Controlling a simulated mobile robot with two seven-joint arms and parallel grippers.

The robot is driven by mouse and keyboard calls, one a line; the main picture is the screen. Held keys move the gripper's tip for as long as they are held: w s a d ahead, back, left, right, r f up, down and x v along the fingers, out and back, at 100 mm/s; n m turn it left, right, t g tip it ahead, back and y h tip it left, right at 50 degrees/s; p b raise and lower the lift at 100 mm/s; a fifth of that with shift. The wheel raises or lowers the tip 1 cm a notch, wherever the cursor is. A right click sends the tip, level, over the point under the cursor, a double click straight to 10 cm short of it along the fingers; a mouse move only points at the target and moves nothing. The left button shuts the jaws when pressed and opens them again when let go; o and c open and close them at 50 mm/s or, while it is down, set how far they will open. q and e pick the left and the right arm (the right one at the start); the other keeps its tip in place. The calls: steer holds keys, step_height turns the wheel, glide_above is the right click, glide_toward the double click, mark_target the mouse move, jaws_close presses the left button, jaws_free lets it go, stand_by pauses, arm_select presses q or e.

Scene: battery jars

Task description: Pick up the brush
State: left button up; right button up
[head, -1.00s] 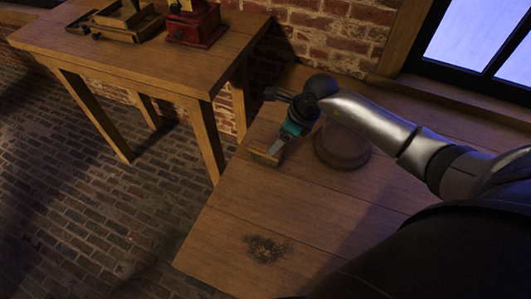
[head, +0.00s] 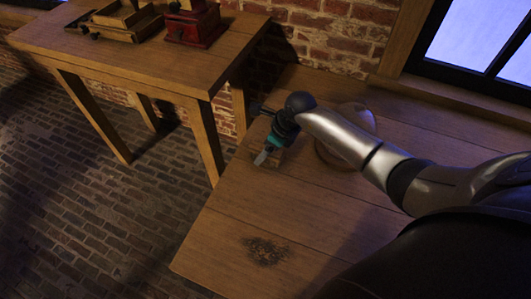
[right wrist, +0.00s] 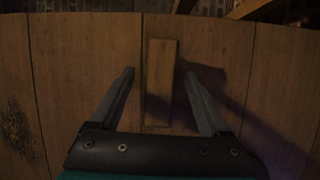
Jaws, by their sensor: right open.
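The brush (right wrist: 161,82) shows in the right wrist view as a narrow wooden block lying on the table, lengthwise between my fingers. In the head view the brush (head: 275,158) is mostly hidden under my right gripper (head: 262,157), near the table's left edge. My right gripper, also in the right wrist view (right wrist: 159,76), is open. One finger is on each side of the brush with a gap, and nothing is held. Bristles are not visible. My left gripper is not in view.
A round brown object (head: 358,118) stands on the table (head: 230,222), partly behind my right arm. A dark patch of grounds (head: 265,250) lies near the front. A second table holds a red grinder (head: 195,25) and wooden boxes (head: 125,22). A brick wall and window are behind.

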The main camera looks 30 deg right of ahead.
steer(key=shift+f, duration=0.25)
stand_by(0.3)
jaws_close()
stand_by(0.7)
